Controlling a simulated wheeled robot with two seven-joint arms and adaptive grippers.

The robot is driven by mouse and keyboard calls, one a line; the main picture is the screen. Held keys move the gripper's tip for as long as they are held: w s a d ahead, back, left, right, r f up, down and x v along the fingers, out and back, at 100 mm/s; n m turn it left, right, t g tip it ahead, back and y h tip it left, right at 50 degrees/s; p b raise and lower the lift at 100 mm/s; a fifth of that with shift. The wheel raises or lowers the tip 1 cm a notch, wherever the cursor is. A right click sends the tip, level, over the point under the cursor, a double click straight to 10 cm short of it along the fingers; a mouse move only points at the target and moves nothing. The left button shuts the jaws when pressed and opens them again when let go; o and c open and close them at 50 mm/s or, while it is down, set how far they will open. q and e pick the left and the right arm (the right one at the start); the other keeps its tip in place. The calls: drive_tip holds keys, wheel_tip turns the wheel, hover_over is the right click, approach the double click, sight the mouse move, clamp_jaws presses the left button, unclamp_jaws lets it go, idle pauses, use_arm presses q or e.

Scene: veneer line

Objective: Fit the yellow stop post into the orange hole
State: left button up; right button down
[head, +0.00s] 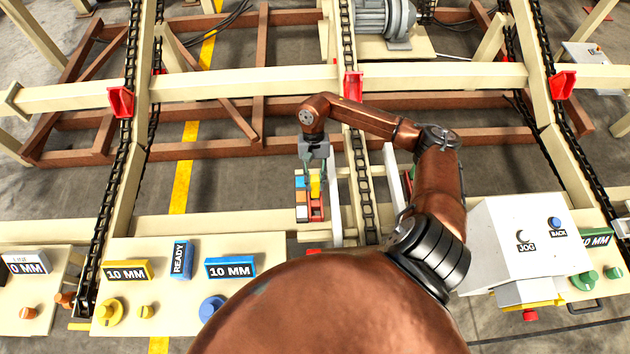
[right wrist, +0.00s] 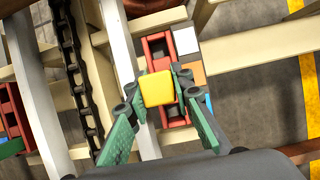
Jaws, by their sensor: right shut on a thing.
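My right gripper (head: 313,172) is shut on the yellow stop post (head: 316,186) and points down over a red block (head: 317,213). In the right wrist view the gripper's green fingers (right wrist: 158,100) grip the post (right wrist: 158,88) from both sides. The red block (right wrist: 158,42) shows dark openings above and below the post. Beside it are white (right wrist: 186,40), orange (right wrist: 190,73) and blue patches. The post hides the block's middle, level with the orange patch, so I cannot tell whether its lower end is in a hole. My left gripper is not in view.
A chain rail (head: 356,160) runs just right of the red block. A grey-white control box (head: 520,245) stands at the right. A cream panel with 10 MM labels (head: 170,300) lies at the front left. Another red part (right wrist: 10,110) shows at the wrist view's left edge.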

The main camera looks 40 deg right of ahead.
sight(315, 189)
use_arm(q)
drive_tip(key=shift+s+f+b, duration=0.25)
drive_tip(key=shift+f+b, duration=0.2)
drive_tip(key=shift+b, duration=0.05)
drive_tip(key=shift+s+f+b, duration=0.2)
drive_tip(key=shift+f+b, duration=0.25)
idle(1.7)
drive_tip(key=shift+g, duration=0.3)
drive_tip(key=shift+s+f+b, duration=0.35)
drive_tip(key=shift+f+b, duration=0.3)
drive_tip(key=shift+b, duration=0.05)
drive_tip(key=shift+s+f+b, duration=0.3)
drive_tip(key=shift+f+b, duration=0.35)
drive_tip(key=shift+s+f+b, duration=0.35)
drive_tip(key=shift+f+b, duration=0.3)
drive_tip(key=shift+b, duration=0.05)
use_arm(e)
drive_tip(key=shift+f, duration=2.7)
drive_tip(key=c, duration=1.6)
unclamp_jaws()
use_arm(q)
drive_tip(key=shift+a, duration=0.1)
use_arm(e)
drive_tip(key=shift+r, duration=0.1)
drive_tip(key=v, duration=1.2)
